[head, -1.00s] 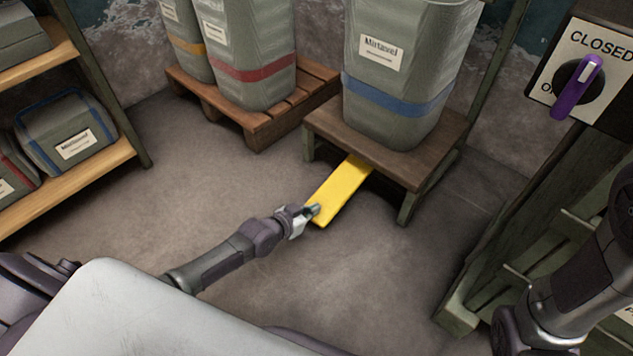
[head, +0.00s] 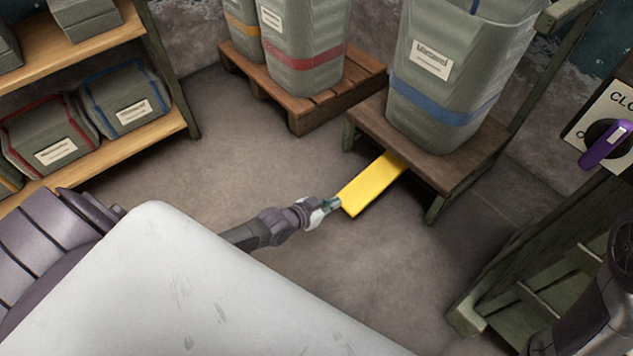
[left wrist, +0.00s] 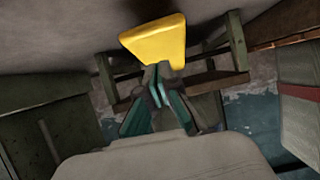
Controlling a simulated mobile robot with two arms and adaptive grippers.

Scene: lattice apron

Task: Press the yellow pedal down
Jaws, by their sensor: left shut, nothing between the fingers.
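The yellow pedal (head: 371,184) sticks out from under a low wooden stand (head: 437,160) and slopes down toward me in the head view. My left gripper (head: 335,203) is shut and empty at the pedal's near left corner. In the left wrist view the yellow pedal (left wrist: 155,42) lies just beyond the shut fingertips of my left gripper (left wrist: 160,72). I cannot tell whether they touch it. The far end of the pedal is hidden under the stand. My right gripper is out of view; only part of that arm shows at the lower right.
A grey bin with a blue band (head: 440,95) stands on the stand. A pallet (head: 300,115) with more bins is behind it. Shelves (head: 95,160) stand at left. A purple switch handle (head: 607,145) is at right. The floor around the pedal is clear.

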